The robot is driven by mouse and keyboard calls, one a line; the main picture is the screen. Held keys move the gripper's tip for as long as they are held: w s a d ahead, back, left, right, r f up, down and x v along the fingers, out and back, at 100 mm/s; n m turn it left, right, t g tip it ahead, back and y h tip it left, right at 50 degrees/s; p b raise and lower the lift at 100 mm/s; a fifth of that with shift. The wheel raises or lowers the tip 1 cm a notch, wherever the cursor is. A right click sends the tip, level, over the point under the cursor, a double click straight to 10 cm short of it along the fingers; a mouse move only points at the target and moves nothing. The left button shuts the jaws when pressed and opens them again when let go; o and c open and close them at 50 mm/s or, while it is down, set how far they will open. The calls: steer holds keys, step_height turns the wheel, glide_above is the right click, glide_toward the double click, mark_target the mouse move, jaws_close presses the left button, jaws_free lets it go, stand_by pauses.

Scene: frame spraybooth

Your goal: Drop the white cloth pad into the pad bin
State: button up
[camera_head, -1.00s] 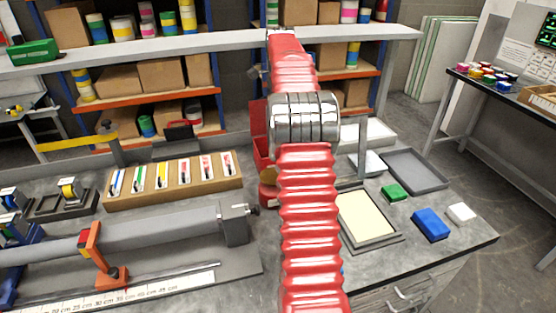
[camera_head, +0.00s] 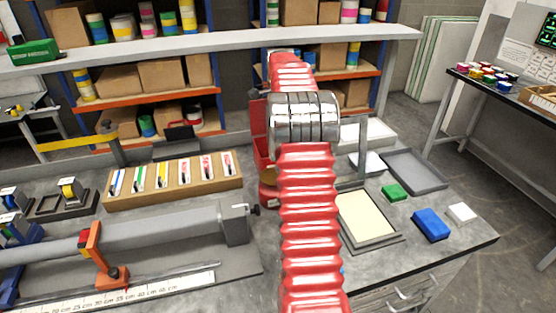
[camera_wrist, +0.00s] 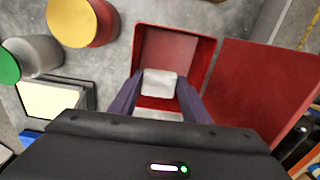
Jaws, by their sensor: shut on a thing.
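My gripper (camera_wrist: 159,88) shows in the wrist view, its two dark purple fingers shut on the white cloth pad (camera_wrist: 159,82). The pad is held over the open red pad bin (camera_wrist: 176,47), whose walls surround it in the picture; I cannot tell how far above the bin it is. A second pale patch shows lower between the fingers, partly hidden by my wrist. In the head view a part of the red bin (camera_head: 260,140) shows left of my arm, which hides the gripper and pad.
A wide red panel (camera_wrist: 262,90) adjoins the bin at right. Yellow-topped (camera_wrist: 73,20) and green-topped containers stand at left. The bench holds a cream-filled tray (camera_head: 366,218), a green block (camera_head: 394,193), a blue block (camera_head: 431,224), a white block (camera_head: 461,213) and a grey tray (camera_head: 415,170).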

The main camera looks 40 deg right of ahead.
steer(key=o, duration=1)
steer(key=shift+r, duration=0.1)
step_height(320, 180, up, 12)
steer(key=shift+f, duration=0.2)
stand_by(0.3)
stand_by(0.9)
